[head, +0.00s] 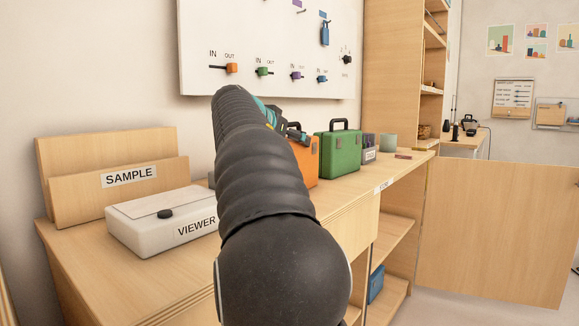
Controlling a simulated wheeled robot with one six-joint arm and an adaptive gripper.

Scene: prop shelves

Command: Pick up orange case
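The orange case (307,162) stands upright on the wooden counter, left of the green case (341,152). Only its right part shows in the head view; my arm hides the rest. My gripper (291,130) shows only in part beyond the end of my arm, at the upper part of the orange case. Its fingertips are too small and too covered to tell whether they are open, shut or touching the case.
A white VIEWER box (150,222) and a wooden SAMPLE holder (80,183) stand left of my arm. Small dark boxes (369,148) and a pale cup (389,142) stand right of the green case. A tall shelf (394,60) rises behind.

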